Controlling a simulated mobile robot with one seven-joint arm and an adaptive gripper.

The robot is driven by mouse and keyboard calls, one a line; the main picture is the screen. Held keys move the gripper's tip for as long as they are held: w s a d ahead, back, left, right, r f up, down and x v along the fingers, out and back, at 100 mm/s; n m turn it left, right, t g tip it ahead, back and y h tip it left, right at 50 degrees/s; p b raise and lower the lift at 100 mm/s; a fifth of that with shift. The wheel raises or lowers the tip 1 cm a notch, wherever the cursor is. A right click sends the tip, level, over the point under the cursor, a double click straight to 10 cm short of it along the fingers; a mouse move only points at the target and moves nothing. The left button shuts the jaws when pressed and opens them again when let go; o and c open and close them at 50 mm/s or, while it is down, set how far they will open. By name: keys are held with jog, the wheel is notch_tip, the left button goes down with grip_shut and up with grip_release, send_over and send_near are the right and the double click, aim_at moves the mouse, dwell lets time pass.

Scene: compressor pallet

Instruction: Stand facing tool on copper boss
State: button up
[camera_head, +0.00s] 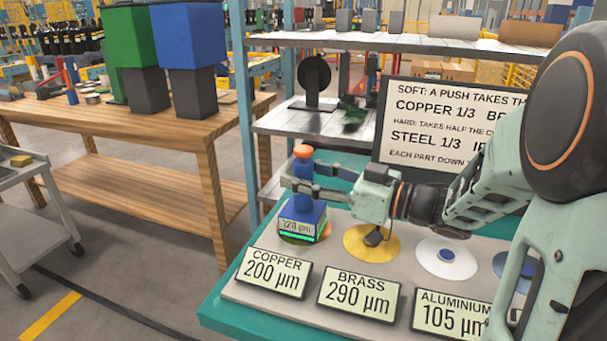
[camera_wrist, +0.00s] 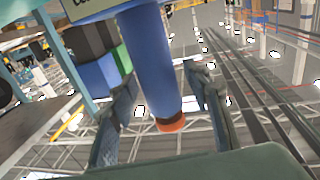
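The facing tool (camera_head: 303,210) is blue with an orange top and stands upright behind the COPPER 200 µm plate (camera_head: 273,272). Its display reads about 128 µm above a green bar. The copper boss is hidden under the tool's base; only a thin coloured rim shows there. My gripper (camera_head: 294,177) reaches in from the right, with its fingers on either side of the tool's handle. In the wrist view, the blue handle (camera_wrist: 150,65) passes between the fingers of my gripper (camera_wrist: 163,78), with a visible gap at the right finger.
A yellow disc (camera_head: 360,249) and a white disc (camera_head: 432,263) lie to the right, behind the BRASS and ALUMINIUM plates. A text board (camera_head: 440,125) stands behind the teal bench (camera_head: 240,318). A wooden table (camera_head: 180,125) is at the left.

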jog(key=shift+r, duration=0.2)
jog(key=p+v, duration=0.3)
jog(key=v, duration=0.9)
jog(key=shift+f, duration=0.1)
